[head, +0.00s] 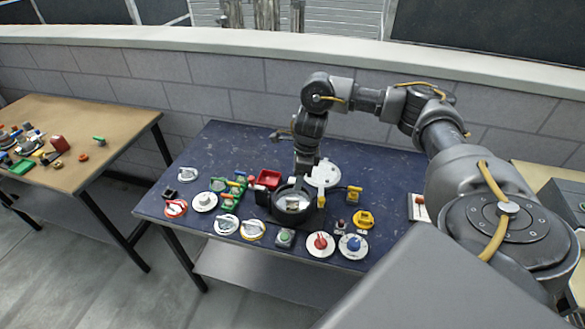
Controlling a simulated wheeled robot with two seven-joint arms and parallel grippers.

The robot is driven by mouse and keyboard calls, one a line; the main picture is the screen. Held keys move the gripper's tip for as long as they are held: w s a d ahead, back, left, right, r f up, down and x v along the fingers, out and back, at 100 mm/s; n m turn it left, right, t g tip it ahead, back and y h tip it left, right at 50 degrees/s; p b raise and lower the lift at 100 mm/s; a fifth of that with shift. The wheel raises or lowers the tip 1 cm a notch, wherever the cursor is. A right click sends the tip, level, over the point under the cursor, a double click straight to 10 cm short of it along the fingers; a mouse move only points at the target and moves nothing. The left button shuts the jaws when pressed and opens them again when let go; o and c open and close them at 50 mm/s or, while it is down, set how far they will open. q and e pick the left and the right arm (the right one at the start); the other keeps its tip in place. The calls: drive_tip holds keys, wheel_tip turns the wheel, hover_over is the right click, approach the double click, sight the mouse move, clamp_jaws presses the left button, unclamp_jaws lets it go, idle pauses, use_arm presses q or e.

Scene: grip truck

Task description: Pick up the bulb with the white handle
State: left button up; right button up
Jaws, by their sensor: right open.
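My right gripper (292,198) reaches down over the blue table (232,150), with its dark curved fingers spread apart. A small pale piece (292,204) shows between the fingers; whether they touch it is unclear. A large white disc (323,175) lies just behind the gripper, partly hidden by it. Several round pieces with whitish handles lie to the left: one on a white base (226,223), one on a yellow base (252,230), one on a red base (175,208) and one further back (188,174). I cannot tell which is the bulb. My left gripper is not in view.
A red knob (320,243), a blue knob (352,245) and a yellow piece (364,219) lie at front right. The table's back is mostly clear. A brown table (95,115) stands left.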

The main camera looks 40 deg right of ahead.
sight(293, 199)
drive_tip(key=f, duration=0.5)
drive_tip(key=shift+w+a+f+b, duration=0.3)
drive_tip(key=shift+a+f+b, duration=0.05)
drive_tip(key=shift+b, duration=0.05)
drive_tip(key=shift+w+a+f+p, duration=0.1)
drive_tip(key=shift+a+f+p, duration=0.1)
drive_tip(key=shift+f, duration=0.65)
drive_tip(key=shift+s+a+f+p, duration=0.1)
drive_tip(key=shift+f+p, duration=0.15)
drive_tip(key=shift+f, duration=0.6)
drive_tip(key=shift+w+a+f+p, duration=0.1)
drive_tip(key=shift+a+f+p, duration=0.1)
drive_tip(key=shift+f, duration=0.65)
drive_tip(key=shift+c, duration=0.2)
clamp_jaws()
